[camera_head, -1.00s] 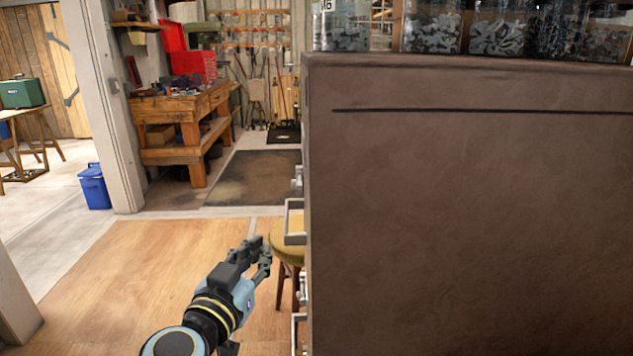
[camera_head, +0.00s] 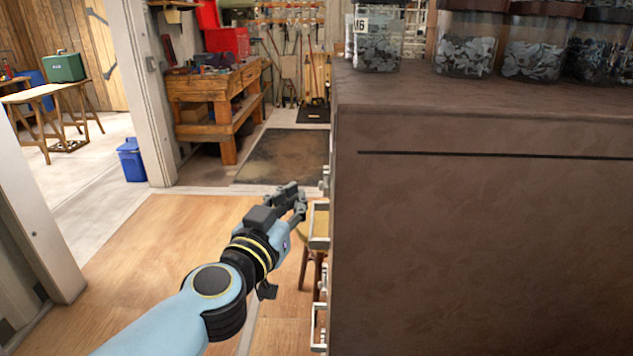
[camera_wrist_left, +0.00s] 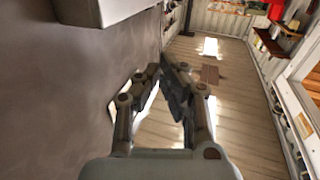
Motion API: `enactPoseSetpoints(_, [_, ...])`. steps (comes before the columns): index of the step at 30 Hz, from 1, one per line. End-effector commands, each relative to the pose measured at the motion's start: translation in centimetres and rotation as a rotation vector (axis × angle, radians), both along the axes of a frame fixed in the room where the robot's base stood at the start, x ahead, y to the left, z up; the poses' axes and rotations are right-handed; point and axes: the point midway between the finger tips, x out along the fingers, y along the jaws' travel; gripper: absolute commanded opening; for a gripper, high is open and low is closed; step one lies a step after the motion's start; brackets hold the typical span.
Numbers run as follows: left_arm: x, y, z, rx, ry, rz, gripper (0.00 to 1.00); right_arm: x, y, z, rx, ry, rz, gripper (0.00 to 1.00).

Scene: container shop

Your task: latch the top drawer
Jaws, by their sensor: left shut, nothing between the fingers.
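The brown cabinet (camera_head: 480,230) fills the right of the head view, seen from its side. Its drawer fronts face left and are nearly edge-on. Pale handles stick out there: an upper one (camera_head: 325,178), a larger frame-like one (camera_head: 319,225) and a lower one (camera_head: 319,326). Which drawer is open, and how far, I cannot tell. My left gripper (camera_head: 296,194) is shut and empty, just left of the handles; contact is unclear. In the left wrist view its fingers (camera_wrist_left: 168,72) meet in front of the floor, beside a grey-brown surface (camera_wrist_left: 60,110). My right gripper is out of view.
Jars of small parts (camera_head: 465,50) stand on the cabinet top. A stool (camera_head: 310,240) stands behind the handles. A workbench (camera_head: 212,95), a blue bin (camera_head: 131,160) and a dark mat (camera_head: 285,157) lie farther back. The wooden floor to the left is clear.

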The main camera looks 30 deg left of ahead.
Motion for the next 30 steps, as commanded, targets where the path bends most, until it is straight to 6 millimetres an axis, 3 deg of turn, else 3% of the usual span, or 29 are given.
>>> enactPoseSetpoints(12, [8.5,2.1,0.4,0.001,-0.003,0.000,0.00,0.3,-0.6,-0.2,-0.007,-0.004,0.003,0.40])
enactPoseSetpoints(18, [10.3,2.5,-2.2,0.001,-0.001,0.000,0.00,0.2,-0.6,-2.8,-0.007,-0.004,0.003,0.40])
enactPoseSetpoints(30, [10.9,2.6,-2.5,0.001,0.000,0.000,0.00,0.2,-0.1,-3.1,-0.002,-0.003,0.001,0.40])
